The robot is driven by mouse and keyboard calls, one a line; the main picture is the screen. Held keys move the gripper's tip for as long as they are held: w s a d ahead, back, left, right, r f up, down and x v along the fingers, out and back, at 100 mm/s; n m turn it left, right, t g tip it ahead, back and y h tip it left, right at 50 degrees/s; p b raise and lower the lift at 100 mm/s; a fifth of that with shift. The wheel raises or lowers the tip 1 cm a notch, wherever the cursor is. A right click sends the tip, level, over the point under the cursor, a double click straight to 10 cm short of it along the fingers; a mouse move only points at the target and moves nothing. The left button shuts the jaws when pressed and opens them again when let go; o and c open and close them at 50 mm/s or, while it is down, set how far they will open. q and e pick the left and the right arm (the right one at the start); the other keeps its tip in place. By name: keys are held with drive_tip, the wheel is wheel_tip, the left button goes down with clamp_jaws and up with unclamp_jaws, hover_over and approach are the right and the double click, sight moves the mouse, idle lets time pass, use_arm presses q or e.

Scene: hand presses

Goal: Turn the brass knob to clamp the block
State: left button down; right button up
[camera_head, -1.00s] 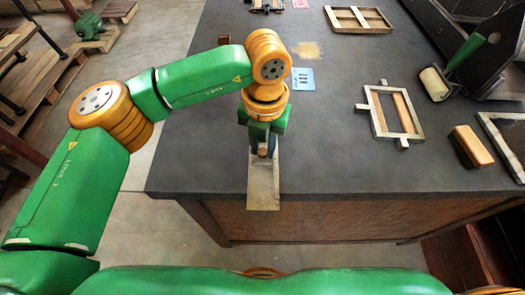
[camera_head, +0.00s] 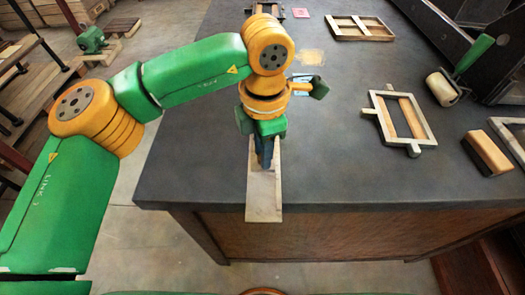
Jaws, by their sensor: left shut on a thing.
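My left gripper (camera_head: 265,157) points down over a pale flat board (camera_head: 264,200) that overhangs the table's front edge. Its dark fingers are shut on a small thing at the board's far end. The fingers hide that thing; it stands where a knob could be, but I see no brass there. An orange and green part of my left wrist sticks out to the right. I cannot make out a clamped block under the gripper. My right gripper is not in view.
The dark table (camera_head: 345,150) is bare right of the gripper. A wooden frame (camera_head: 402,118), a tan-topped block (camera_head: 487,153), a green-handled roller (camera_head: 443,88) and a divided tray (camera_head: 363,27) lie to the right. A blue card (camera_head: 303,78) lies behind the wrist.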

use_arm(q)
drive_tip(key=shift+m, duration=1.1)
drive_tip(key=c, duration=0.7)
unclamp_jaws()
drive_tip(key=shift+d, duration=0.1)
wheel_tip(320, 180, up, 7)
drive_tip(key=shift+s+r, duration=0.1)
drive_tip(key=shift+s, duration=0.05)
